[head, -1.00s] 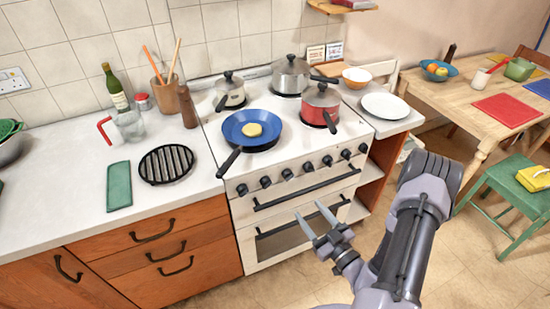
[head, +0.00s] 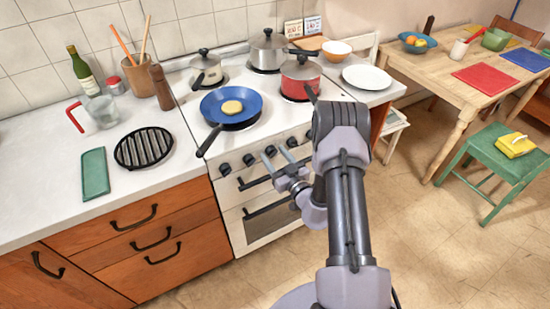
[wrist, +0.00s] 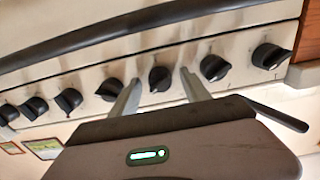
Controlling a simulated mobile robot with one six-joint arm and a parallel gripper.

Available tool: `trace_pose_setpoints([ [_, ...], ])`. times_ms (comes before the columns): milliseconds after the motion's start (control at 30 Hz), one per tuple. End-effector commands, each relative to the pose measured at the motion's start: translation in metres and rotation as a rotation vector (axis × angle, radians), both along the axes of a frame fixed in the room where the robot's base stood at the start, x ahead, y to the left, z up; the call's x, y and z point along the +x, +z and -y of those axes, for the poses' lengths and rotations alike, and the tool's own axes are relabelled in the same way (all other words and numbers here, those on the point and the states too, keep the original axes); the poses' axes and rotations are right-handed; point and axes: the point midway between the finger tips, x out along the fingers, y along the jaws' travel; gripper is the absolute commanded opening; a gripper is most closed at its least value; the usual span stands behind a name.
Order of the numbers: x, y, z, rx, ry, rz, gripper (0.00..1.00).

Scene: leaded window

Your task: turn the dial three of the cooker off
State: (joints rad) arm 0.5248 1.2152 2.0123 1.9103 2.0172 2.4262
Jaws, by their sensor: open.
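The white cooker (head: 235,205) has a row of several black dials along its front. Counting from the left in the head view, dial three (wrist: 160,79) lies between my fingertips in the wrist view, where the row runs the other way round. My gripper (head: 274,151) is open, one finger on each side of this dial, and it also shows in the wrist view (wrist: 160,84). I cannot tell whether the fingers touch it. Dial two (wrist: 214,67) and dial four (wrist: 110,88) sit just outside the fingers. In the head view, my gripper partly hides dial three.
The oven handle (wrist: 130,30) runs close along the dials. A blue pan (head: 215,100) with a yellow item stands on the hob, its handle (head: 209,141) jutting over the front edge. A red pot (head: 300,82) stands behind my arm.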

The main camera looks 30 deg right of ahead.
Motion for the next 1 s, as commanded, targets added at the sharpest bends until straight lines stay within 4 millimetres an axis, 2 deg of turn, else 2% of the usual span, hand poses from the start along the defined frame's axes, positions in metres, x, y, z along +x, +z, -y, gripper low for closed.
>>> trace_pose_setpoints([
  [167, 0.0000, 0.0002, 0.0000, 0.000, 0.000, 0.000, 0.55],
  [200, 0.0000, 0.0002, 0.0001, -0.001, 0.000, 0.000, 0.51],
  [467, -0.0003, -0.0001, 0.0001, -0.001, 0.000, -0.001, 0.00],
  [767, -0.0007, 0.0001, 0.0000, -0.032, 0.000, -0.001, 0.00],
  [1000, -0.0009, 0.0009, 0.0002, -0.170, 0.001, 0.003, 0.00],
])
